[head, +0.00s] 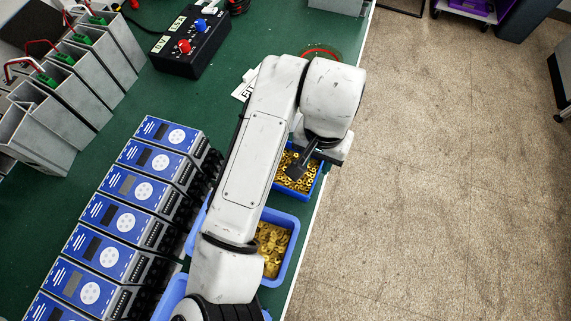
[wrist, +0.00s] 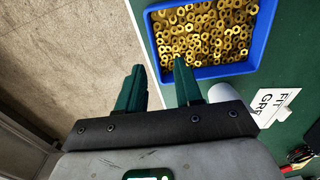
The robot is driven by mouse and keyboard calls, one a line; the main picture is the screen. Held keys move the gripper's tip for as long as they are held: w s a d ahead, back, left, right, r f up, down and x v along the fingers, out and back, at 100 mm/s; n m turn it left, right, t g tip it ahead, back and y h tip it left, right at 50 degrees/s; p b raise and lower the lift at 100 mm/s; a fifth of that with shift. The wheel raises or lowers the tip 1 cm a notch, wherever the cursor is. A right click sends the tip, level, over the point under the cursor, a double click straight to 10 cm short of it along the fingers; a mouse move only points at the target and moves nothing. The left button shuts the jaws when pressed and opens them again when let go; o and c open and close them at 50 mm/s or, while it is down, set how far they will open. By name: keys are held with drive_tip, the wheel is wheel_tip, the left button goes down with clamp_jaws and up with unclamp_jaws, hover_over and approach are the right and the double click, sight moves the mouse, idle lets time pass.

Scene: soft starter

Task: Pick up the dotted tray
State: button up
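No tray with a clear dotted pattern shows. A blue tray (head: 316,185) full of brass rings sits near the bench's right edge in the head view, partly behind my arm. It also shows at the upper right in the wrist view (wrist: 263,30), where the rings look like dots. A second blue tray (head: 293,240) with brass pieces is nearer, partly hidden by my arm. My gripper (wrist: 160,84) is open, its two green fingers apart with nothing between them. One finger is beside the ring tray's corner in the wrist view. In the head view my gripper (head: 297,170) appears over that tray.
Blue-fronted units (head: 125,220) stand in a row on the green bench. Grey cases (head: 70,90) and a black control box (head: 190,45) are further back. A white printed card (wrist: 270,105) lies near the ring tray. Open floor (head: 440,180) lies right of the bench.

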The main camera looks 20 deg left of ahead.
sight(317, 175)
drive_tip(key=shift+s+d+f+p, duration=0.1)
drive_tip(key=shift+d+f+p, duration=0.1)
drive_tip(key=shift+f, duration=1)
drive_tip(key=shift+d+f+p, duration=0.1)
drive_tip(key=shift+f+p, duration=0.15)
drive_tip(key=shift+f, duration=0.95)
drive_tip(key=shift+s+d+f+p, duration=0.1)
drive_tip(key=shift+f+p, duration=0.1)
drive_tip(key=shift+f, duration=1)
clamp_jaws()
